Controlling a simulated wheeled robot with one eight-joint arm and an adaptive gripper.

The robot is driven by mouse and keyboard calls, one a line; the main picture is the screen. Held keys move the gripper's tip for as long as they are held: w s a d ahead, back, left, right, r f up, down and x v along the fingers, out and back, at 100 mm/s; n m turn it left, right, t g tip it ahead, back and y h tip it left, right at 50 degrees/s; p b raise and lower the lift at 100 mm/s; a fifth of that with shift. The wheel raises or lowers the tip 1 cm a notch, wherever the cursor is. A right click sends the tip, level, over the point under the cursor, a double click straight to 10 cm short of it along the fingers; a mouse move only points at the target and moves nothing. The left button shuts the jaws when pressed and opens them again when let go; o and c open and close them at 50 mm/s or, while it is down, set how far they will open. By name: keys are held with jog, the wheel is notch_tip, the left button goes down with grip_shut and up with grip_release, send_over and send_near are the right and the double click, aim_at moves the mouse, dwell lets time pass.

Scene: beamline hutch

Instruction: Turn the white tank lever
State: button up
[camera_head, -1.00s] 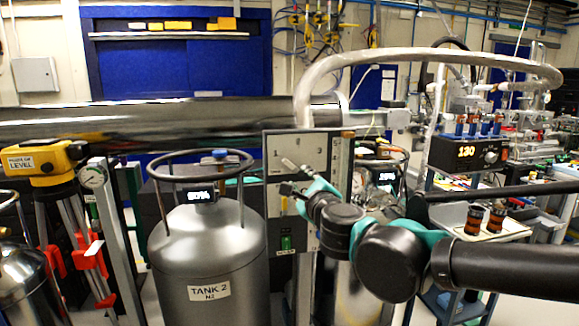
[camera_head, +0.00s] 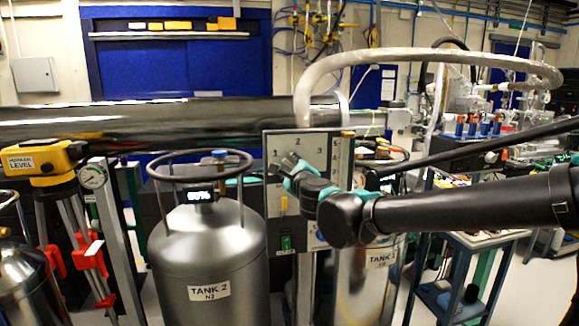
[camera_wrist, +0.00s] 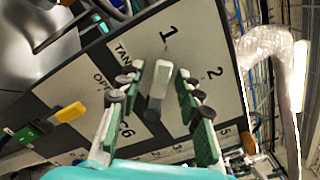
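In the wrist view, the whitish-grey tank lever (camera_wrist: 158,92) stands out from the panel face (camera_wrist: 140,60), just below the number 1. My gripper (camera_head: 290,163) is at the panel front, and it also shows in the wrist view (camera_wrist: 156,82). Its green-padded fingers are open, one on each side of the lever, with visible gaps. In the head view the gripper largely hides the lever.
A yellow handle (camera_wrist: 69,112) sits lower on the panel, beside a green switch (camera_wrist: 27,133). A ring rail (camera_head: 200,165) tops TANK 2 to the left. A large curved pipe (camera_head: 430,58) arches over my arm. A blue cart (camera_head: 470,245) stands to the right.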

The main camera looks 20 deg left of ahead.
jog(key=shift+w, duration=0.1)
jog(key=shift+c, duration=0.6)
grip_shut()
jog(key=m, duration=0.1)
jog(key=d+r+m, duration=0.1)
jog(key=m, duration=0.3)
jog(key=shift+w+d+r, duration=0.15)
jog(key=shift+w+d, duration=0.1)
jog(key=shift+w, duration=0.15)
jog(key=shift+w+d+r+m, duration=0.15)
jog(key=shift+d+m, duration=0.1)
jog(key=shift+m, duration=0.55)
jog(key=shift+w+d+f+m, duration=0.1)
jog(key=shift+w+d+m, duration=0.1)
jog(key=shift+m, duration=0.6)
jog(key=shift+w+d+r+m, duration=0.1)
jog(key=shift+d+m, duration=0.15)
jog(key=shift+m, duration=0.55)
jog(key=shift+o, duration=0.6)
grip_release()
jog(key=shift+s+d, duration=0.1)
